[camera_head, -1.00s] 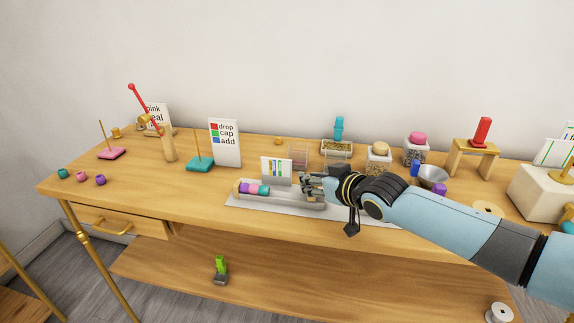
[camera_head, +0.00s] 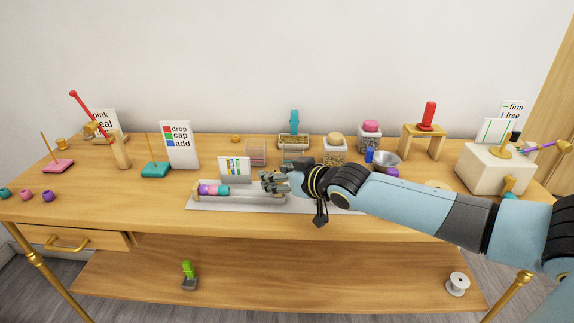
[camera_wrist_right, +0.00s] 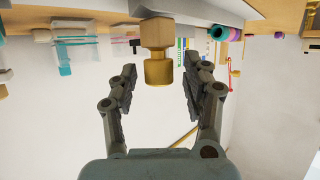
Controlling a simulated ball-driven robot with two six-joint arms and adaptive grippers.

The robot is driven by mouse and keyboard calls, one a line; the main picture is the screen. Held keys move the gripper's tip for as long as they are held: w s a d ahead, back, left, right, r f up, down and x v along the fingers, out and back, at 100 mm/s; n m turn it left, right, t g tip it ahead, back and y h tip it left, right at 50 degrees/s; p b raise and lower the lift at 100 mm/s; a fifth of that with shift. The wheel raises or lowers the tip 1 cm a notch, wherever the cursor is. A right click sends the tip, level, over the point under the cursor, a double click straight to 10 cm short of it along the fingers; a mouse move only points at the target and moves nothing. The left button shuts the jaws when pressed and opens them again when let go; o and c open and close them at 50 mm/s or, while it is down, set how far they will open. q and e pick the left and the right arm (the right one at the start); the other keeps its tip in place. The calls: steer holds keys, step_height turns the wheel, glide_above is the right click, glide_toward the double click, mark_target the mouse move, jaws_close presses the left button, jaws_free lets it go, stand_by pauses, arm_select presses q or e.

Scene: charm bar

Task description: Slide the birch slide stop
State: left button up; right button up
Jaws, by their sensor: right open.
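The birch slide stop (camera_wrist_right: 157,33) shows in the right wrist view as a pale wooden block with a brass knob (camera_wrist_right: 158,70). My right gripper (camera_wrist_right: 158,64) is open, with one finger on each side of the knob and gaps visible. In the head view the right gripper (camera_head: 270,183) is over the grey bead track (camera_head: 250,200), and it hides the stop there. Purple, pink and teal beads (camera_head: 213,190) lie in a row at the track's left end, apart from the gripper. My left gripper is not in view.
A small card (camera_head: 234,168) with coloured stripes stands behind the track.

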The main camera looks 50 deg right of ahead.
steer(key=d+v, duration=0.1)
steer(key=v, duration=1)
steer(key=shift+s+a, duration=0.4)
steer(key=shift+a, duration=0.1)
steer(key=shift+r, duration=0.1)
